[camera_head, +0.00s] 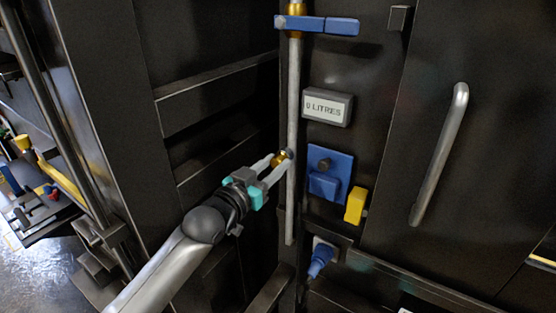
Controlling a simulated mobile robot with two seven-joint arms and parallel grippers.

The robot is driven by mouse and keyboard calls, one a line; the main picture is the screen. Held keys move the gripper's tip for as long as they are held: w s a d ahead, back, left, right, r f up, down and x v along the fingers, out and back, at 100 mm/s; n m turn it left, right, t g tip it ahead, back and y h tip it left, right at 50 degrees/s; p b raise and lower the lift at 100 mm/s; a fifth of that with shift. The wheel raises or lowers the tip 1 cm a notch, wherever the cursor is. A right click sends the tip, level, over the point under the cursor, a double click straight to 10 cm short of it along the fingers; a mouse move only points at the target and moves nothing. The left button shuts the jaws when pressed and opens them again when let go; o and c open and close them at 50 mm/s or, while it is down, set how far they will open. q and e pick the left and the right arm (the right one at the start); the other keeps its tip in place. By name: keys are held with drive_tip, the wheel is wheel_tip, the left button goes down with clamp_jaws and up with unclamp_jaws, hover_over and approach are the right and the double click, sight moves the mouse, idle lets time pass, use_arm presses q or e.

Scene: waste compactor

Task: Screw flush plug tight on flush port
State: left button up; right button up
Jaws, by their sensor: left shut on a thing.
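My left arm comes in from the lower left, and its gripper (277,159) is at the vertical grey pipe (292,105). The gripper is shut on a small brass-coloured piece, which I take to be the flush plug (278,160). The plug is at the pipe's side, where a small dark fitting, likely the flush port (289,153), shows. The fingers cover part of the plug, so I cannot tell how far it is seated. My right gripper is out of view.
A blue lever valve (325,25) crosses the pipe's top. Right of the pipe are a "0 LITRES" display (327,106), a blue box (325,186), a yellow block (355,205) and a blue connector (320,258). A door handle (440,150) projects further right.

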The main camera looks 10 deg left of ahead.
use_arm(q)
clamp_jaws()
drive_tip(key=m, duration=0.4)
drive_tip(key=shift+r, duration=0.1)
drive_tip(key=shift+m, duration=0.6)
drive_tip(key=shift+m, duration=1.2)
drive_tip(key=o, duration=0.9)
unclamp_jaws()
drive_tip(key=shift+c, duration=0.2)
drive_tip(key=shift+c, duration=0.4)
drive_tip(key=shift+s, duration=0.1)
